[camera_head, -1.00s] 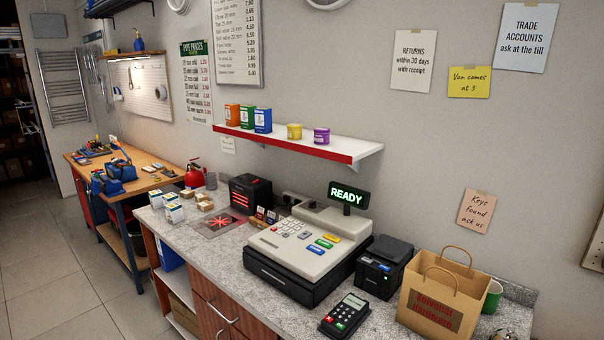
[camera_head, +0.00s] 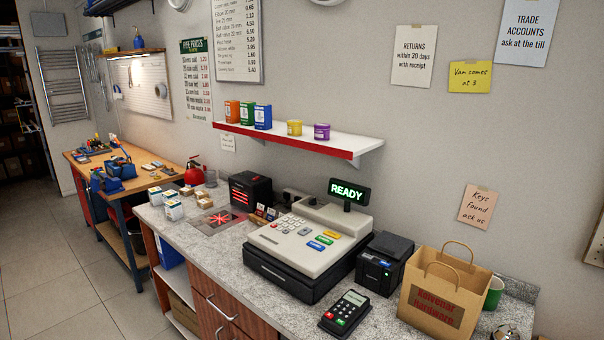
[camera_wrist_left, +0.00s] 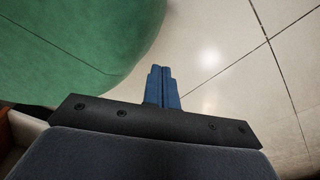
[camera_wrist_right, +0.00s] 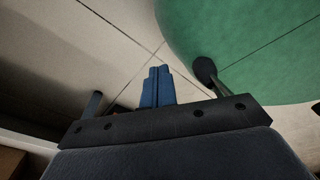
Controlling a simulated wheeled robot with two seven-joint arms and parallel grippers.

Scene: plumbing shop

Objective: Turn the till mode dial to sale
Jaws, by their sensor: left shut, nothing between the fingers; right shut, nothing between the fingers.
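The till (camera_head: 308,248) is a cream and black cash register on the speckled counter, with coloured keys on its sloped top. Its green display (camera_head: 350,192) on a post reads READY. The mode dial is too small to make out among the keys and parts on the till. Neither gripper shows in the head view. In the left wrist view my left gripper (camera_wrist_left: 162,70) has its blue fingers shut and empty above the tiled floor. In the right wrist view my right gripper (camera_wrist_right: 158,70) is also shut and empty above the floor.
A card terminal (camera_head: 344,312) lies in front of the till. A black printer (camera_head: 384,262) and a paper bag (camera_head: 442,295) stand to its right. A black box (camera_head: 250,192) is behind left. A red-edged shelf (camera_head: 300,140) hangs above. Little counter is free.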

